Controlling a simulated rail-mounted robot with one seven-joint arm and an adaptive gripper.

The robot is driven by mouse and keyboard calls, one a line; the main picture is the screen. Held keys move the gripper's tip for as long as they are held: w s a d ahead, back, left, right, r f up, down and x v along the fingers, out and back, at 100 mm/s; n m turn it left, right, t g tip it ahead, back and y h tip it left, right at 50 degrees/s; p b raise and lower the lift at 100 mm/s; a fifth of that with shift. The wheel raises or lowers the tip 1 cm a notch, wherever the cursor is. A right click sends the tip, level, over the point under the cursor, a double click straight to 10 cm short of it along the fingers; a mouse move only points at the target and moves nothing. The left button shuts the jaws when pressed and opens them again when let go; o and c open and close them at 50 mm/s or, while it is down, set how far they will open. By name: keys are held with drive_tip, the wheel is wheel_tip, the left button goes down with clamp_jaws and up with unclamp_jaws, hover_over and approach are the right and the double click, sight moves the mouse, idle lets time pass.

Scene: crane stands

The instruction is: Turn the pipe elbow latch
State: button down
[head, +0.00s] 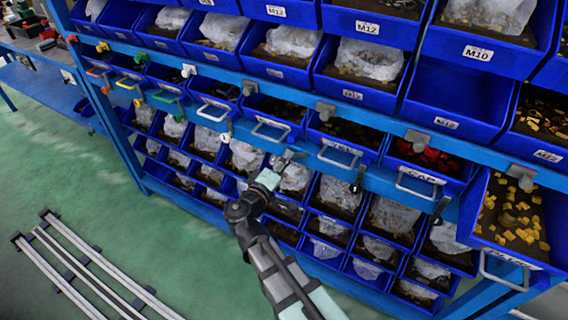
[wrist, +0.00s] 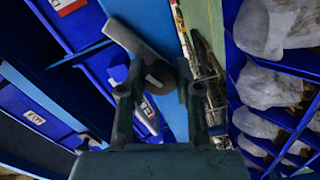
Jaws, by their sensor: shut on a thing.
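A grey latch with a flat lever (wrist: 130,38) and a rounded dark hub (wrist: 158,76) sits in front of the blue rail in the wrist view. My gripper (wrist: 158,84) has one finger on each side of the hub and is shut on the latch. In the head view my gripper (head: 267,178) reaches up to the rail, where the grey latch (head: 287,155) shows just beyond the fingertips. The lever lies at a slant there. The contact faces are hidden by the fingers. I cannot tell which labelled drawer the latch belongs to.
Blue drawers with metal handles (head: 271,128) line the rail just above my gripper. Blue bins with bagged parts (head: 338,198) lie below. One drawer (head: 505,225) at the right sticks out. Green floor (head: 110,190) is open at left.

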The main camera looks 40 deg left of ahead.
drive_tip(key=n, duration=0.5)
drive_tip(key=shift+r+n+p, duration=0.1)
drive_tip(key=shift+n+p, duration=0.2)
drive_tip(key=shift+p, duration=0.05)
drive_tip(key=n+p, duration=0.2)
drive_tip(key=n, duration=0.3)
idle(0.4)
drive_tip(key=c, duration=0.8)
unclamp_jaws()
drive_tip(key=s, duration=0.4)
drive_tip(key=s+d, duration=0.1)
drive_tip(key=s, duration=0.7)
drive_tip(key=shift+d, duration=0.2)
